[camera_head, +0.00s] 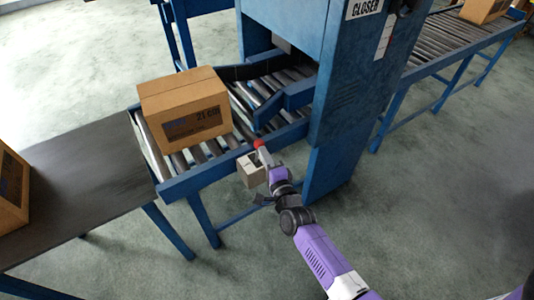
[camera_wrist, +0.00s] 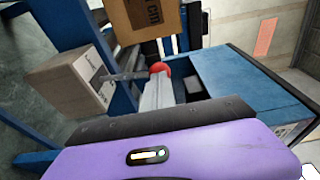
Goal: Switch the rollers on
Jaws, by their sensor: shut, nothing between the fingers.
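A pale grey switch box (camera_head: 250,172) is mounted at the side of the roller conveyor (camera_head: 170,186). In the wrist view the box (camera_wrist: 65,88) has a metal lever (camera_wrist: 125,75) that ends in a red knob (camera_wrist: 160,67). The red knob also shows in the head view (camera_head: 259,143). My gripper (camera_head: 264,157) is shut and empty, with its fingertips right at the knob. In the wrist view my gripper (camera_wrist: 163,84) points at the knob and overlaps its lower edge. I cannot tell whether they touch.
A cardboard box (camera_head: 185,108) sits on the rollers before the blue carton machine (camera_head: 335,95). Another carton (camera_head: 10,185) lies on the dark belt (camera_head: 90,195) at left. The machine's blue body stands close to the right of my gripper. Open floor (camera_head: 270,260) lies in front.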

